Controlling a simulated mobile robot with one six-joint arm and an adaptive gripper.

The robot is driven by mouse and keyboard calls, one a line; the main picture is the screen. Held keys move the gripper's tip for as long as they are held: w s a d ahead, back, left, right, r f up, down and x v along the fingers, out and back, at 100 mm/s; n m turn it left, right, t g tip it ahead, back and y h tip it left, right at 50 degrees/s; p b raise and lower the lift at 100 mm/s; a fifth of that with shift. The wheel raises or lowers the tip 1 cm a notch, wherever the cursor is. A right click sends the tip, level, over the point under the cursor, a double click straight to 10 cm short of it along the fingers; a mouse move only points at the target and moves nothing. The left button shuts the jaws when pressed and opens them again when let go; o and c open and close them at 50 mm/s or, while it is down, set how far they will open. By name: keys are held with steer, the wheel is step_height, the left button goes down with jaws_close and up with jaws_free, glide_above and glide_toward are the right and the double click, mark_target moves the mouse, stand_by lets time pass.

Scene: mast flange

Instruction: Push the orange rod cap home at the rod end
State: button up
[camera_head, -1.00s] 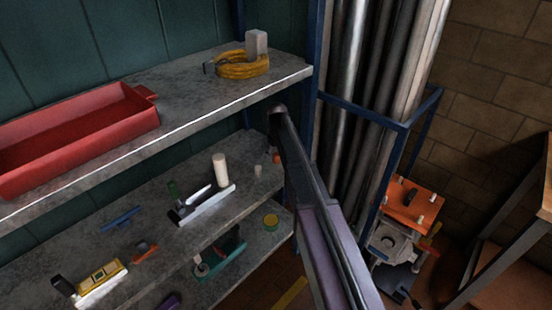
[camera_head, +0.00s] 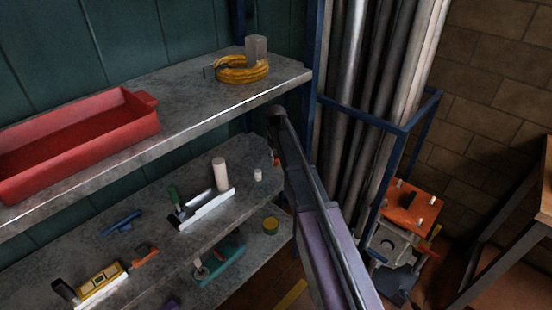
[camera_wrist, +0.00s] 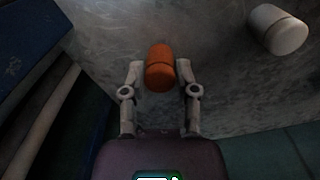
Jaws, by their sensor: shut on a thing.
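The orange rod cap (camera_wrist: 159,67) is a short cylinder with a groove round it. In the wrist view it sits between the two fingertips of my gripper (camera_wrist: 160,72), which is shut on it. The grey shelf surface lies behind the cap. In the head view only a small orange bit (camera_head: 276,160) shows beside my arm, which hides most of the gripper. I cannot make out a rod end at the cap in either view.
A small white cylinder (camera_wrist: 277,30) stands on the shelf near the cap. A taller white cylinder (camera_head: 220,174), a red tray (camera_head: 130,125) and a yellow coil (camera_head: 243,70) are on the shelves. Upright metal pipes (camera_head: 372,80) in a blue frame stand to the right.

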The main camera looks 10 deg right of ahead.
mark_target(276, 157)
steer(key=shift+r+p, duration=1.25)
steer(key=shift+r, duration=0.2)
steer(key=shift+s+r+p, duration=0.1)
steer(key=shift+r+p, duration=0.2)
steer(key=s, duration=1.5)
steer(key=shift+s+a+r+p, duration=0.2)
steer(key=shift+s+r+p, duration=0.2)
steer(key=shift+r+p, duration=0.05)
